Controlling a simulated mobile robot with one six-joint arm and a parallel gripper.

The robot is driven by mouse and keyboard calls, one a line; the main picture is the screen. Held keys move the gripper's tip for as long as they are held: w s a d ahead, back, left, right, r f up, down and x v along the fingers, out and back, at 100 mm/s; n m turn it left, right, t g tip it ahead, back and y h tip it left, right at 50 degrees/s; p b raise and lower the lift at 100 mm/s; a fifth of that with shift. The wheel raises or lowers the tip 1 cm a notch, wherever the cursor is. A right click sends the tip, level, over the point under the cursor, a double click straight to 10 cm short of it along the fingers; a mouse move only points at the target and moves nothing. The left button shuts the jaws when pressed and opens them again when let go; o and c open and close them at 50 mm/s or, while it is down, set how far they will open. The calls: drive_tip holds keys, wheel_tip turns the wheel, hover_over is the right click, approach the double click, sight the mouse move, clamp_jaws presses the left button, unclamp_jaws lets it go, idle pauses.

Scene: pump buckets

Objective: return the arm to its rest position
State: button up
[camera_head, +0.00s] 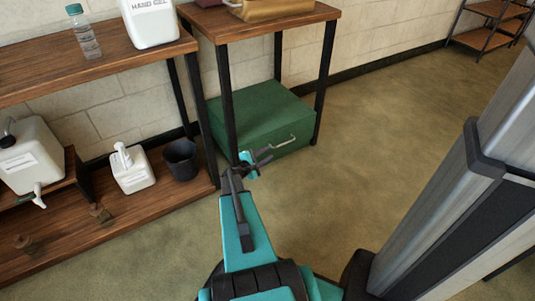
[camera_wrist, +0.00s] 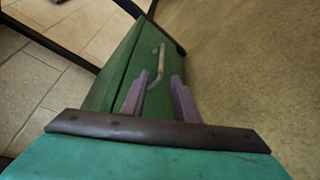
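My teal arm (camera_head: 240,232) reaches forward from the bottom middle of the head view, over the floor. My gripper (camera_head: 264,158) is at its far end, in front of the green box under the small table. In the wrist view the two fingers of my gripper (camera_wrist: 158,98) stand apart with a gap between them. Nothing is held in the gap. The box's metal handle (camera_wrist: 159,66) shows beyond the fingers, and I cannot tell how far off it is.
The green box (camera_head: 262,110) stands between the small table's legs. To the left, a wooden shelf (camera_head: 110,225) holds a white pump bottle (camera_head: 131,170), a dark bucket (camera_head: 181,160) and a white canister (camera_head: 28,155). My grey column is at right. Floor (camera_head: 370,130) beyond is clear.

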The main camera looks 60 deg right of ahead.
idle(0.3)
drive_tip(key=w+a+r+m+y+p, duration=0.1)
drive_tip(key=a+r+y+p, duration=0.15)
drive_tip(key=a+p, duration=0.65)
drive_tip(key=w+a+r+m+y+p, duration=0.1)
drive_tip(key=a+y+p, duration=0.2)
drive_tip(key=a, duration=1.2)
drive_tip(key=w+a+r+m+y+p, duration=0.15)
drive_tip(key=a+p, duration=0.45)
drive_tip(key=a, duration=0.6)
drive_tip(key=s+a+r+y+p, duration=0.2)
drive_tip(key=s+a+r+p, duration=0.1)
drive_tip(key=a, duration=0.8)
drive_tip(key=s+a+r+g+y+p, duration=0.1)
drive_tip(key=s+a+r+y+p, duration=0.2)
drive_tip(key=a, duration=0.8)
drive_tip(key=s+a+r+g+y+p, duration=0.1)
drive_tip(key=s+a+r+y+p, duration=0.2)
drive_tip(key=a+r+p, duration=0.4)
drive_tip(key=s+a+p, duration=0.1)
drive_tip(key=a, duration=0.3)
drive_tip(key=shift+s+a, duration=0.3)
drive_tip(key=shift+s, duration=0.1)
drive_tip(key=shift+r, duration=0.1)
